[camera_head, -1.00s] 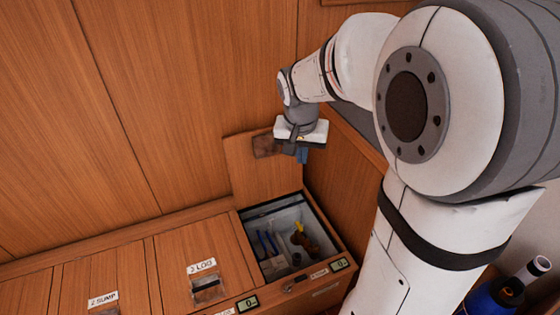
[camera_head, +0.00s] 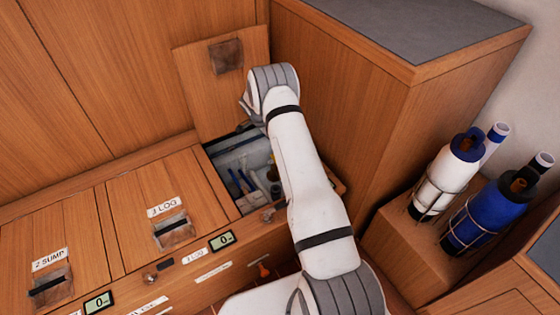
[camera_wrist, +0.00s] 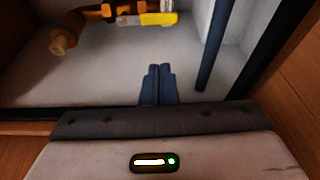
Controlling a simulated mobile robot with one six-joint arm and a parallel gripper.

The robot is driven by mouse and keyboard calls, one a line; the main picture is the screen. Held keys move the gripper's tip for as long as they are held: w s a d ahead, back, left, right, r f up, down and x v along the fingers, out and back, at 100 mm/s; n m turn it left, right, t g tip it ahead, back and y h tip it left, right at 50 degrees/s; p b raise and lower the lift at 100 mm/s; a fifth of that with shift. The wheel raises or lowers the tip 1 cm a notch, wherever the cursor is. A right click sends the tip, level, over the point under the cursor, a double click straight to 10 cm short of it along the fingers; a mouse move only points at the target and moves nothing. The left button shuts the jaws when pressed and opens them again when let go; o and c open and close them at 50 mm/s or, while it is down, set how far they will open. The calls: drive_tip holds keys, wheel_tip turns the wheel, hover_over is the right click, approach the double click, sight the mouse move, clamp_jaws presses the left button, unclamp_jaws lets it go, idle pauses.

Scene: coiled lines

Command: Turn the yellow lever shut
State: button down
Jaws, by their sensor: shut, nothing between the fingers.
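The yellow lever (camera_wrist: 158,18) shows at the top of the wrist view, lying roughly crosswise and pointing right. It sits beside a brass valve fitting (camera_wrist: 75,30), whose stub end points down and left. My gripper (camera_wrist: 158,70) is shut and empty, its dark blue fingertips pointing toward the lever with a gap of pale compartment floor in the picture between them. In the head view, the open compartment (camera_head: 212,150) is partly covered by my arm, which hides the lever and my gripper there.
A blue hose (camera_wrist: 212,45) runs close on the right in the wrist view. The raised wooden lid (camera_head: 200,95) stands behind the compartment. A wooden cabinet side (camera_head: 335,100) rises to its right. Closed lids (camera_head: 155,190) lie left. Strapped bottles (camera_head: 440,180) stand far right.

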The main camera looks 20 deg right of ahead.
drive_tip(key=s+b+x, duration=0.1)
drive_tip(key=b+x, duration=0.2)
drive_tip(key=x, duration=1)
drive_tip(key=shift+w+a+b, duration=0.35)
drive_tip(key=shift+w+b, duration=0.05)
drive_tip(key=shift+w, duration=0.05)
drive_tip(key=shift+f, duration=0.1)
drive_tip(key=shift+s+d, duration=0.1)
drive_tip(key=shift+d, duration=0.15)
